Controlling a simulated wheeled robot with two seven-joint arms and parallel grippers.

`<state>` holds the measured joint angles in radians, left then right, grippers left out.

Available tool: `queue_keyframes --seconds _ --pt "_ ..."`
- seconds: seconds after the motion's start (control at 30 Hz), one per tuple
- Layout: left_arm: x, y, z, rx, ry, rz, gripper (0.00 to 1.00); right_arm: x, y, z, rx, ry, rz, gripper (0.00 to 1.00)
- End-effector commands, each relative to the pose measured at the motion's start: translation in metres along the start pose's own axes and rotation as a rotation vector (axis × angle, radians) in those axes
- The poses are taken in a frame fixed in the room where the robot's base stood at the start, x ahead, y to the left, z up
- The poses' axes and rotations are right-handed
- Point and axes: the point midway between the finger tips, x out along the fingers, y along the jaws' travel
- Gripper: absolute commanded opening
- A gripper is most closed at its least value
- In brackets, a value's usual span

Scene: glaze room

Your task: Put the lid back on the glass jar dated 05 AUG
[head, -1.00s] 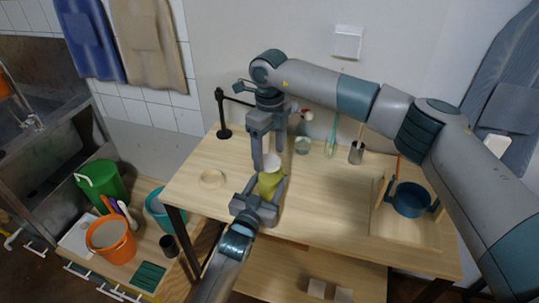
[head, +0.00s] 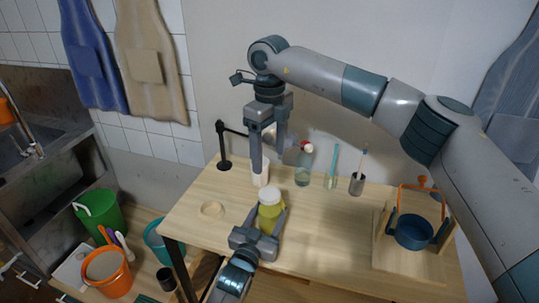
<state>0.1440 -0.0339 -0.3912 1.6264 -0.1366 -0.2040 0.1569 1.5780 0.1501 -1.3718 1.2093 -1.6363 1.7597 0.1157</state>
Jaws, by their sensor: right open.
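A glass jar (head: 269,217) with yellow-green contents stands upright on the table; its date is not readable. A pale, whitish lid (head: 270,196) sits on its top and looks level. My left gripper (head: 267,222) comes from the front with one finger on each side of the jar, shut on its body. My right gripper (head: 267,164) is open and points down, above and behind the jar, clear of the lid. A white cylinder (head: 261,175) stands just behind, partly hidden by a right finger.
A pale ring (head: 212,209) lies on the table at left, with a black stand (head: 223,147) behind. A blue pot (head: 413,231) sits in a wooden tray at right.

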Motion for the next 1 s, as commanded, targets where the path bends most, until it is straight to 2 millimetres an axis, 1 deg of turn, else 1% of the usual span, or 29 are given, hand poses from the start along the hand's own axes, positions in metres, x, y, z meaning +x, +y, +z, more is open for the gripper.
queue_keyframes --seconds 0.03,0.07,0.1,0.13,0.17,0.47,0.67,0.87,1.0 --pt "0.0 0.0 0.002 0.0 -0.003 0.0 0.0 0.0 0.0 0.0 0.0 0.0 0.0 0.68" --pt "0.0 0.0 0.002 0.0 -0.003 0.0 0.56 0.0 0.0 0.0 0.0 0.0 0.0 0.68" --pt "0.0 0.0 0.001 0.0 -0.003 0.0 0.65 0.0 0.0 0.0 0.0 0.0 0.0 0.68" --pt "0.0 0.0 0.001 0.0 -0.002 0.0 0.72 0.0 0.0 0.0 0.0 0.0 0.0 0.68" --pt "0.0 0.0 0.001 0.0 -0.002 0.0 0.75 0.0 0.0 0.0 0.0 0.0 0.0 0.68" --pt "-0.001 0.0 0.001 0.0 -0.001 0.0 0.75 0.001 0.0 0.0 0.0 0.0 0.0 0.68" --pt "-0.008 0.0 0.002 0.001 -0.001 0.0 0.75 0.003 0.0 0.0 0.0 0.0 0.0 0.68" --pt "-0.03 0.0 0.002 0.0 -0.001 0.0 0.75 0.008 0.0 0.0 0.0 0.0 0.0 0.68" --pt "-0.054 0.0 0.003 0.001 -0.001 0.0 0.75 0.014 0.0 0.0 0.0 0.0 0.0 0.68"
